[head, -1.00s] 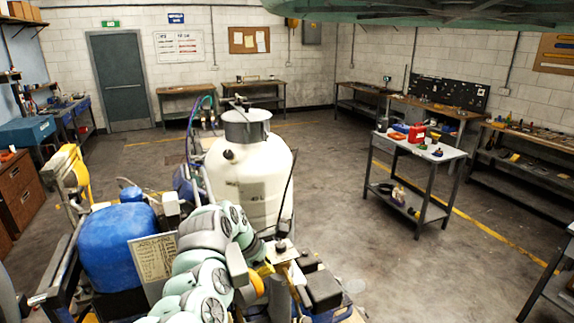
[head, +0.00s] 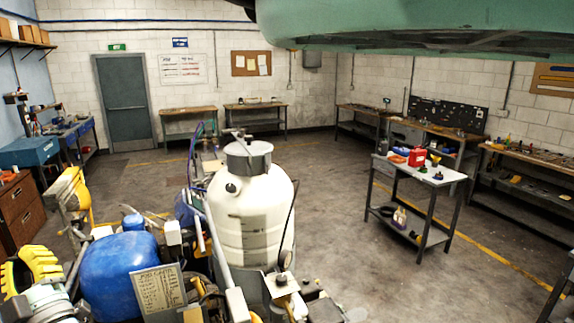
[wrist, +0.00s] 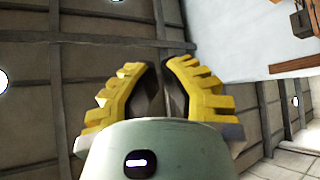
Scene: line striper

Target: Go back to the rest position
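My gripper (head: 24,268) is at the lower left of the head view, left of the line striper's blue tank (head: 118,272). Its yellow ridged fingers stand apart with nothing between them. In the wrist view the same gripper (wrist: 158,72) points toward the dark panelled ceiling, with a clear gap between the dark inner pads. The line striper's white tank (head: 255,205) stands upright in the middle of the head view, apart from my gripper. Most of my arm is outside the head view.
A grey cart (head: 440,172) with a red can (head: 417,157) and small items stands at the right. Workbenches line the walls. A brown drawer cabinet (head: 22,215) is at the left edge. The floor (head: 345,235) between striper and cart is clear.

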